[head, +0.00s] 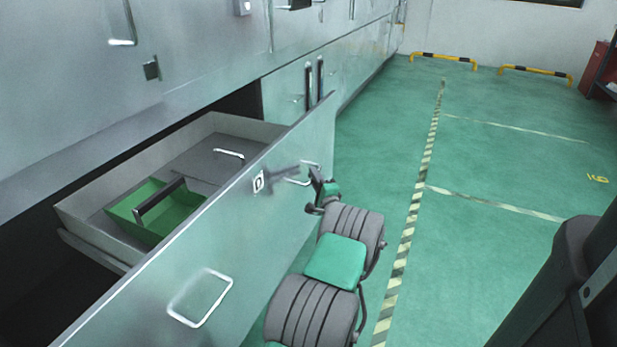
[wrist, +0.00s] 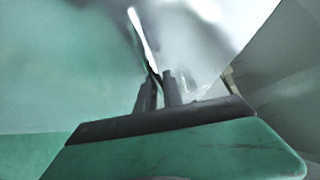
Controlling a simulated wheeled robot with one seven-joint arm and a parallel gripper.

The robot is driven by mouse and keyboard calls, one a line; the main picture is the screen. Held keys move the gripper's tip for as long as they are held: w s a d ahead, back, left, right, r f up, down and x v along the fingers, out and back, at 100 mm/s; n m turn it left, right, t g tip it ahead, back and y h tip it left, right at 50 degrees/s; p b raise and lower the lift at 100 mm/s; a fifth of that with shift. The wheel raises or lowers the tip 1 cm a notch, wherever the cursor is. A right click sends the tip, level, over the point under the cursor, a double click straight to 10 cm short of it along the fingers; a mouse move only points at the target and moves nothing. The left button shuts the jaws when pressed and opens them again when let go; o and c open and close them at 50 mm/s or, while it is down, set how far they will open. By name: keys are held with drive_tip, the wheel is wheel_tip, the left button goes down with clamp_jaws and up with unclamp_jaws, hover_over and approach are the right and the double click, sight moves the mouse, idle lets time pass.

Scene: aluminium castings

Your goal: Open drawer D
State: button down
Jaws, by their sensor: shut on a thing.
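Drawer D (head: 215,235) has a pale metal front with a white "D" label (head: 258,182) and stands pulled out from the cabinet, its inside showing. Its front carries two wire handles: a near one (head: 200,297), and a far one (head: 304,165) right of the label. My gripper (head: 312,180) is at the far handle, shut on it. In the wrist view the handle (wrist: 143,38) is a bright bar running down to my gripper's dark fingers (wrist: 158,88). The exact contact is blurred there.
Inside the drawer are a green open box (head: 155,208) with a dark handle and a grey lid (head: 215,160) with a wire handle. Green floor (head: 500,180) is clear to the right. Yellow-black barriers (head: 443,60) stand along the far wall.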

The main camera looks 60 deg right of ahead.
drive_tip(key=shift+s+d, duration=0.1)
drive_tip(key=shift+s, duration=0.25)
drive_tip(key=c, duration=1.5)
unclamp_jaws()
drive_tip(key=shift+w, duration=0.2)
drive_tip(key=p+v, duration=0.2)
drive_tip(key=v, duration=0.6)
